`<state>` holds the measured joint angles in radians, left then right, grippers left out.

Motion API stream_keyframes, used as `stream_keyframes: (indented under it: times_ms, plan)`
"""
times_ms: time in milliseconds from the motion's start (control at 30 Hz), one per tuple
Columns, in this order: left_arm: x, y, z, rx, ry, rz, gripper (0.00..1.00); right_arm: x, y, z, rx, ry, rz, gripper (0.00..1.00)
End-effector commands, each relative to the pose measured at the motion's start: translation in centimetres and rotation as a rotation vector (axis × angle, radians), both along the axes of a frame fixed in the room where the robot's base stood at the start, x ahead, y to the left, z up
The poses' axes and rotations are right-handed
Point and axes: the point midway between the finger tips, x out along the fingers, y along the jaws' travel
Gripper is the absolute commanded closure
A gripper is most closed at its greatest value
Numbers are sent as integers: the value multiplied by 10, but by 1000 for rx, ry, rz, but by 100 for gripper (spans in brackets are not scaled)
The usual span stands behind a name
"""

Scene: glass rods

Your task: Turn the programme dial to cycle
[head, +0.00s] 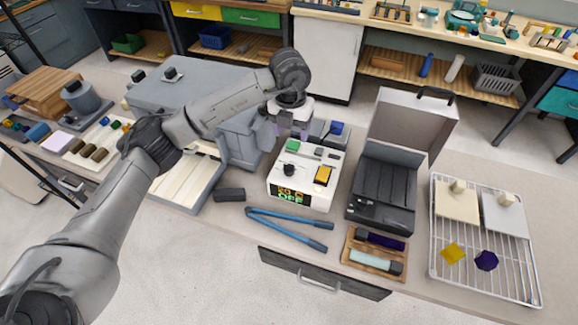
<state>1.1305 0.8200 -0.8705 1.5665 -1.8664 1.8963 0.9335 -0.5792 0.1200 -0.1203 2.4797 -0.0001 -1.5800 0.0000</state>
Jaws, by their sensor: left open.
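A white control box (276,190) stands on the bench near the middle of the head view. A black round dial (291,171) sits on its sloping top face, to the left. A yellow rocker switch (323,175) is to the right of the dial. The display (291,197) on the front shows orange digits, too small to read surely, above green letters that look like "OFF". My left gripper (291,132) is open with its fingers pointing down, above the back of the box and apart from the dial. My right gripper is not in view.
An open dark case (385,190) stands close on the right, a grey machine (240,140) close on the left. A wire rack (434,262) is at far right.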

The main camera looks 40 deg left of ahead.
Motion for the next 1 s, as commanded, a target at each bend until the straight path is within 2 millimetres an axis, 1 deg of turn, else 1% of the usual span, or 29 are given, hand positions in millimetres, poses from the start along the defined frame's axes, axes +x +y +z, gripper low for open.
stream_keyframes:
  times_ms: [67,167,267,500,700,900,1000]
  plan:
    - [0,7,-2,25,7,16,38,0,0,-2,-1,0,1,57]
    - [-1,9,-12,34,14,23,38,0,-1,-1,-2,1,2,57]
    - [-2,9,-28,34,15,22,38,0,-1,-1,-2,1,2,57]
    - [-2,8,-74,32,15,21,38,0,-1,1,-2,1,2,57]
    - [-2,8,-106,31,15,20,38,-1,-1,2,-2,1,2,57]
    - [-1,8,-126,30,11,20,38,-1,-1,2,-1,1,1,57]
    - [-1,8,-131,30,11,19,38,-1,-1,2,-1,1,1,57]
